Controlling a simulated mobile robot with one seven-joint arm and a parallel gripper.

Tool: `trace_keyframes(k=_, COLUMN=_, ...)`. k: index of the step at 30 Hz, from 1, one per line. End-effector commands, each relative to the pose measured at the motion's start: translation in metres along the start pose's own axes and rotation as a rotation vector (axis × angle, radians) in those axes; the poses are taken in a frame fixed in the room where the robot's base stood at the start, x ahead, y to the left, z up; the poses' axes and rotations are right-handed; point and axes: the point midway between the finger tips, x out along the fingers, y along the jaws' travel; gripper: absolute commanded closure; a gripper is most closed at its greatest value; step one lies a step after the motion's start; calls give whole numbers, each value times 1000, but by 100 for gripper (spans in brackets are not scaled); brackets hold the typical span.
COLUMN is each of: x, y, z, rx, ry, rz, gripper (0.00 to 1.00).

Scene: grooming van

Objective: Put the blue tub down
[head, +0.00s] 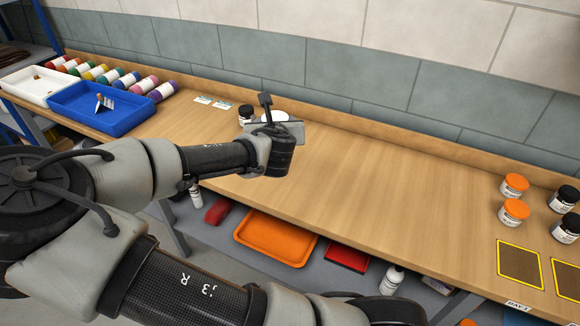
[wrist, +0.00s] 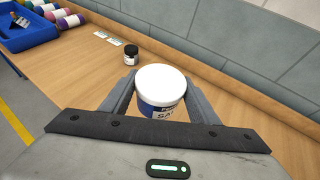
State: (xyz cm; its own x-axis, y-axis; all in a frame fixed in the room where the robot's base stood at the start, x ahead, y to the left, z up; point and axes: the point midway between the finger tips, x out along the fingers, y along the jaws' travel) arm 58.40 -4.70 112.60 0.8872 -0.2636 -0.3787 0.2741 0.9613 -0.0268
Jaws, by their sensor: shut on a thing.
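The blue tub (wrist: 161,88) has a white lid and a blue and white label. In the wrist view it sits upright between the fingers of my gripper (wrist: 160,95), which is shut on it. In the head view my gripper (head: 282,132) is over the middle-left of the wooden counter (head: 350,195), near the back wall. There it hides most of the tub, and only part of the white lid shows behind it. I cannot tell how far the tub's base is from the counter.
A black-lidded jar (head: 246,114) stands just left of my gripper. A blue tray (head: 100,108), white tray (head: 33,86) and coloured bottles are at the left. Orange-lidded jars (head: 514,186), black-lidded jars (head: 565,199) and yellow-edged squares (head: 520,263) are at the right. The counter's middle is clear.

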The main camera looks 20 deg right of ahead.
Motion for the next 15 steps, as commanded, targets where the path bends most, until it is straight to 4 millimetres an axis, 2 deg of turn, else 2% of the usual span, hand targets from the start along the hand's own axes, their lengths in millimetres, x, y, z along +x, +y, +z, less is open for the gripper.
trace_keyframes(k=1, x=12, y=-7, z=-28, rx=20, ry=-2, rz=-54, gripper=70)
trace_keyframes(k=6, x=22, y=-38, z=-66, rx=108, ry=-1, rz=-246, gripper=70)
trace_keyframes(k=12, x=20, y=-60, z=-97, rx=188, ry=5, rz=-401, gripper=70)
trace_keyframes(k=15, x=18, y=-66, z=-105, rx=209, ry=8, rz=-441, gripper=70)
